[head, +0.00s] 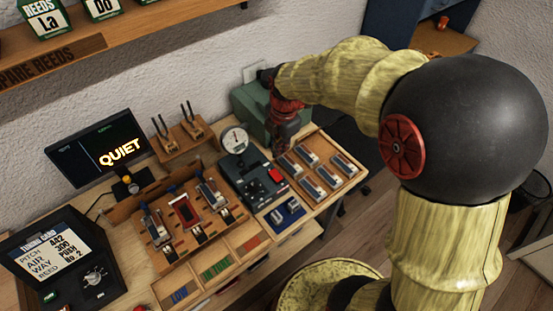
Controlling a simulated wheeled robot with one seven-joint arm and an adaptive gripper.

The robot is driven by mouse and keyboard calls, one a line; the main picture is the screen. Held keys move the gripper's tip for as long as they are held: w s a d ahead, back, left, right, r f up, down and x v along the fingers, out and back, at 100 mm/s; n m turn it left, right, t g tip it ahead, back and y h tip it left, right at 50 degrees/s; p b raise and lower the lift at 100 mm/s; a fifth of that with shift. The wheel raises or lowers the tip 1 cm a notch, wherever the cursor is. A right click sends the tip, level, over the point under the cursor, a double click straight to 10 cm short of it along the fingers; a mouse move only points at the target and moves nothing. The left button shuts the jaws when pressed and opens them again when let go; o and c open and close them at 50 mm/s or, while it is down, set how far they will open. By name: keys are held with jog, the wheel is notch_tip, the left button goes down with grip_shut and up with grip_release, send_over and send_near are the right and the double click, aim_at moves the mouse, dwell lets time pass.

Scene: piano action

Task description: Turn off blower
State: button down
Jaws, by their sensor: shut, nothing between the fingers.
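A dark control unit (240,178) sits on the workbench, with a red button or switch (276,176) at its right side and a black knob (252,187). A round white dial gauge (234,140) stands at its back. A green box (248,107) stands behind it against the wall, partly hidden by my arm. No label shows which of these is the blower. My gripper (283,146) is shut and empty, pointing down in front of the green box, above and behind the red button. Its fingertips are small and dark, and I cannot tell whether they touch anything.
A wooden tray (350,183) with several metal reed pieces lies to the right of the unit. A rack of reeds (160,250) stands to the left. A monitor (92,150) reads "QUIET". A shelf (120,28) hangs above.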

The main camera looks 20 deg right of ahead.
aim_at(277, 176)
jog(key=f, duration=0.4)
jog(key=w+f+b, duration=0.1)
jog(key=f, duration=0.3)
jog(key=f+b, duration=0.1)
jog(key=f, duration=0.4)
jog(key=shift+w+a+f, duration=0.1)
jog(key=shift+w+a, duration=0.15)
jog(key=shift+f, duration=0.1)
jog(key=shift+w+f, duration=0.15)
jog(key=shift+f, duration=0.1)
jog(key=shift+s, duration=0.2)
jog(key=shift+s+d, duration=0.2)
jog(key=shift+s, duration=0.45)
jog(key=shift+w+r, duration=0.1)
